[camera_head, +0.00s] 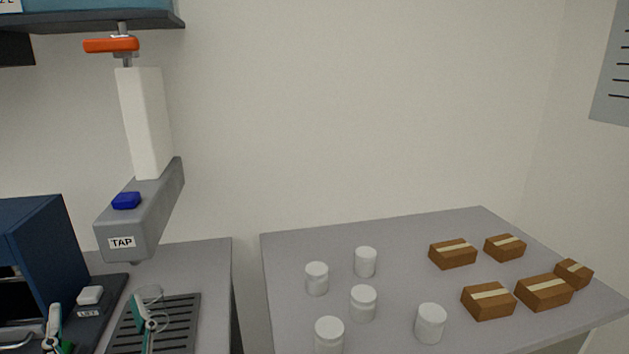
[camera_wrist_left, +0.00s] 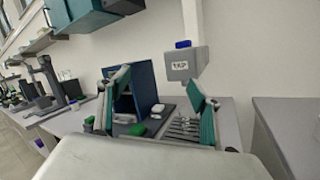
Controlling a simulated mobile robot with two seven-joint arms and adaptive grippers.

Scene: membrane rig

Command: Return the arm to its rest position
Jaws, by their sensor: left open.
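My left gripper (camera_head: 100,322) is at the bottom left of the head view. Its two green-padded fingers are spread wide with nothing between them. It is in front of the blue machine and the slotted tray (camera_head: 186,313). In the left wrist view the open fingers (camera_wrist_left: 158,98) frame the blue machine (camera_wrist_left: 143,85) and the grey TAP block (camera_wrist_left: 186,66). Most of the left arm is out of the head view. My right gripper shows in neither view.
A clear vessel (camera_head: 149,294) stands at the tray, partly behind a finger. The TAP spout (camera_head: 139,222) overhangs it. Several white jars (camera_head: 363,302) and brown boxes (camera_head: 488,300) stand on the right table (camera_head: 400,262), across a gap.

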